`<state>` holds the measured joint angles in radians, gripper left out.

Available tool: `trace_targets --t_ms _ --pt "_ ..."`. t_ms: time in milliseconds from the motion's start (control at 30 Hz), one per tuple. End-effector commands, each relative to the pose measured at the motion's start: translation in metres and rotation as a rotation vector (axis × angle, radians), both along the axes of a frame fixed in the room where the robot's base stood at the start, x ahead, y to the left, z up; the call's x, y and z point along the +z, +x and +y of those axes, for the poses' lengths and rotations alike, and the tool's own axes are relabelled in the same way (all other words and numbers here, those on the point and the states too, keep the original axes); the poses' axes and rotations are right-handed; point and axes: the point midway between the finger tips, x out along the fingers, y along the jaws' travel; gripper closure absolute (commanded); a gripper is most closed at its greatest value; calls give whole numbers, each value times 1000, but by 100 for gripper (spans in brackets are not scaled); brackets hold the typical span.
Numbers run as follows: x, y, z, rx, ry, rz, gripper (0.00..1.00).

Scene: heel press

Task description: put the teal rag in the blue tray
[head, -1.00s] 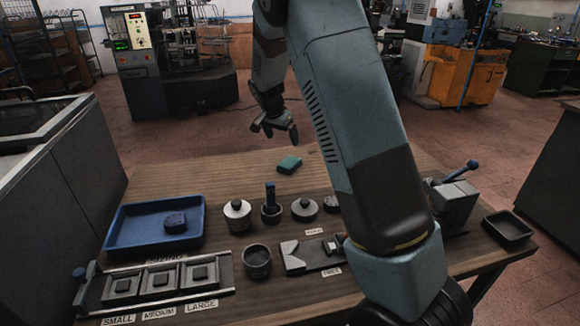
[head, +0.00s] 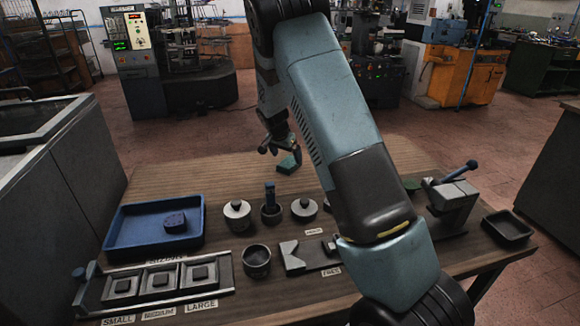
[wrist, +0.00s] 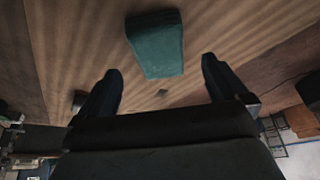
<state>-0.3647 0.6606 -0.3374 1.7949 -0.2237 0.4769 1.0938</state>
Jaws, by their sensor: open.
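The teal rag (head: 288,164) lies on the wooden table, toward its far edge. It is a small folded block, and it also shows in the wrist view (wrist: 157,45) just beyond my fingertips, roughly centred between them. My gripper (head: 281,145) is open and empty, low beside the rag; in the wrist view its two fingers (wrist: 160,75) are spread apart. The gripper partly covers the rag in the head view. The blue tray (head: 126,238) stands at the table's left side, with a dark blue block (head: 175,222) in it.
A sizing rack (head: 162,284) with small, medium and large slots stands before the tray. Lidded pots (head: 237,213), a cup (head: 256,261) and a blue-handled tool (head: 270,206) stand mid-table. A lever press (head: 452,200) and a dark tray (head: 508,228) are at right.

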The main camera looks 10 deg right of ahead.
Motion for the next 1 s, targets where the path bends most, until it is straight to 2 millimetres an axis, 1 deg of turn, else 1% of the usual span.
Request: trace_targets --t_ms 200,300,1000 --pt "-29 8 -9 -2 0 2 0" --pt "-37 11 -11 1 0 2 0" --pt "-42 11 -11 1 0 1 0"
